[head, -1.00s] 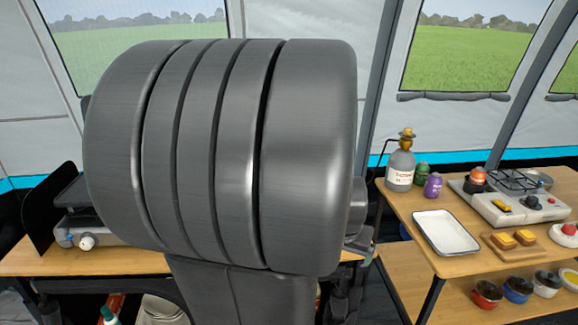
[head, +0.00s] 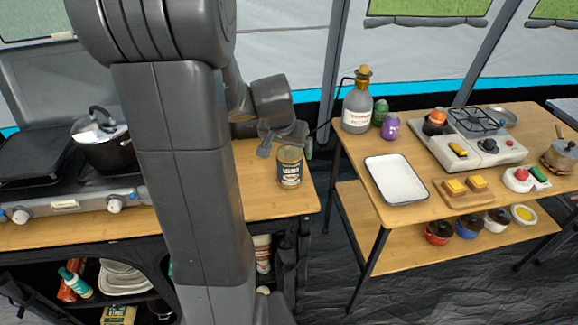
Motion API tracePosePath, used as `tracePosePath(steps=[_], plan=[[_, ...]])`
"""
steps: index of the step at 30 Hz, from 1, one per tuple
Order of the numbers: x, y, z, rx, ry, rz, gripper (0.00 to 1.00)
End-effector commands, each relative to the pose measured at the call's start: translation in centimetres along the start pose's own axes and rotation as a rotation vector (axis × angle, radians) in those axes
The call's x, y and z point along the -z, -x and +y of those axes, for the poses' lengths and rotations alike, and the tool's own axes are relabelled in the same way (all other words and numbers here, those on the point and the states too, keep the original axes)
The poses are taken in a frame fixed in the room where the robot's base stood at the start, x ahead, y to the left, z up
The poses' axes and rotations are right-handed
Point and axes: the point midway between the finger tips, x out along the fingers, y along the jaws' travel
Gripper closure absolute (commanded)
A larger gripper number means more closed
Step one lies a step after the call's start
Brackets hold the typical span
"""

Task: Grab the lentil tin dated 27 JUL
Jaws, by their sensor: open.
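A dark tin (head: 290,170) with a gold lid and a printed label stands upright at the right end of the left wooden table (head: 255,205). Its label is too small to read, so I cannot tell its contents or date. My gripper (head: 284,138) is open, just above and behind the tin's top in the picture. I cannot tell whether it touches the tin. A green object, partly hidden, shows just right of the tin. Another tin-like item (head: 262,253) with a light label sits on the shelf below, partly hidden by my arm.
A stove with a lidded pot (head: 102,143) stands on the left table.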

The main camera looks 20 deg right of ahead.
Motion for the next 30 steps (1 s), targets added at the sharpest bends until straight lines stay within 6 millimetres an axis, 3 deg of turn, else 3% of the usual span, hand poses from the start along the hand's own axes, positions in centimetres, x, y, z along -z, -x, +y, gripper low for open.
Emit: tracePosePath(steps=[8, 19, 29, 30], plan=[[0.0, -1.5, 0.0, -0.001, 0.001, -0.001, 0.08], [-0.2, -5.7, 0.0, 0.001, 0.001, -0.001, 0.08], [-0.1, -6.2, -0.1, 0.001, 0.001, 0.001, 0.08], [-0.1, -6.2, -0.1, 0.001, 0.001, 0.001, 0.14]])
